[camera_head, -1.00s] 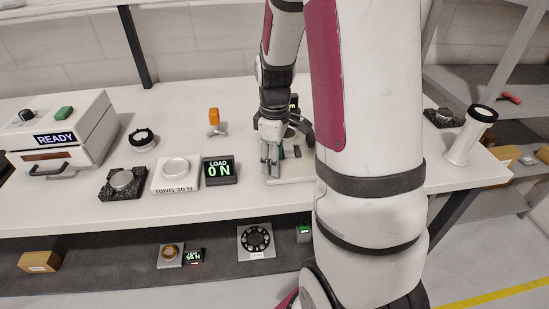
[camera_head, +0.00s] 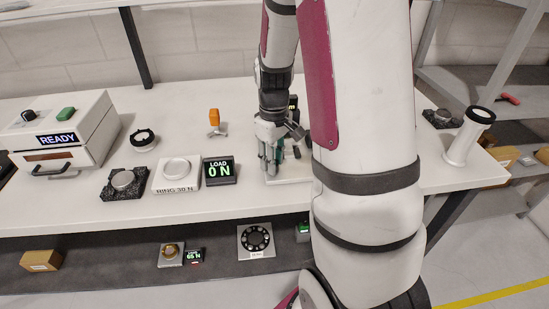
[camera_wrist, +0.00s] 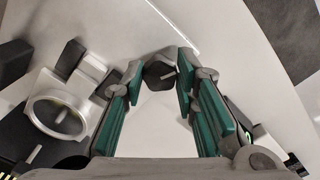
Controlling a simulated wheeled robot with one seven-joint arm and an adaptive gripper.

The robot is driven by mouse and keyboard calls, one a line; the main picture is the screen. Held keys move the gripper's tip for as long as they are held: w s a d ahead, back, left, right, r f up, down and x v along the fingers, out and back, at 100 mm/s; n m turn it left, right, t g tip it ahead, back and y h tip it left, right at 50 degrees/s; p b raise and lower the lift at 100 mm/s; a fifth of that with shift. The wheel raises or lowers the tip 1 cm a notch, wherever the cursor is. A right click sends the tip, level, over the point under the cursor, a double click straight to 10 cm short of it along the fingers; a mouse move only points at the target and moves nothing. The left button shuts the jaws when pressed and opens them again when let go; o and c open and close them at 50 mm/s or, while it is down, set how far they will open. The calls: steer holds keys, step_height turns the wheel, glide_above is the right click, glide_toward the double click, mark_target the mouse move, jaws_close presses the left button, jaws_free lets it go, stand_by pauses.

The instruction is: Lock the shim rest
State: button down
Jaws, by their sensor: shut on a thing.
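My gripper (camera_head: 270,158) points down at the pale fixture plate (camera_head: 291,180) on the bench, partly hidden behind my arm. In the wrist view my gripper (camera_wrist: 160,75) has its green-padded fingers closed in at the tips around a dark, faceted knob (camera_wrist: 159,68) with a light line on its top. The tips touch the knob on both sides. A silver ring holder (camera_wrist: 60,113) stands to the left of the fingers, with a dark block (camera_wrist: 70,58) beside it. I cannot tell which part is the shim rest.
The load display (camera_head: 219,170) reads 0 N, left of my gripper. Beside it are a ring block (camera_head: 176,189) and an orange-handled tool (camera_head: 214,122). A box marked READY (camera_head: 85,122) stands at far left. A white cylinder (camera_head: 468,139) stands at right.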

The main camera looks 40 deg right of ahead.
steer(key=m+p, duration=0.1)
steer(key=m, duration=0.6)
steer(key=shift+a, duration=0.15)
steer(key=m+p, duration=0.1)
steer(key=m, duration=0.5)
steer(key=shift+m+p, duration=0.3)
steer(key=shift+m, duration=0.1)
steer(key=c, duration=1.3)
jaws_free()
step_height(320, 180, up, 12)
steer(key=shift+f, duration=0.1)
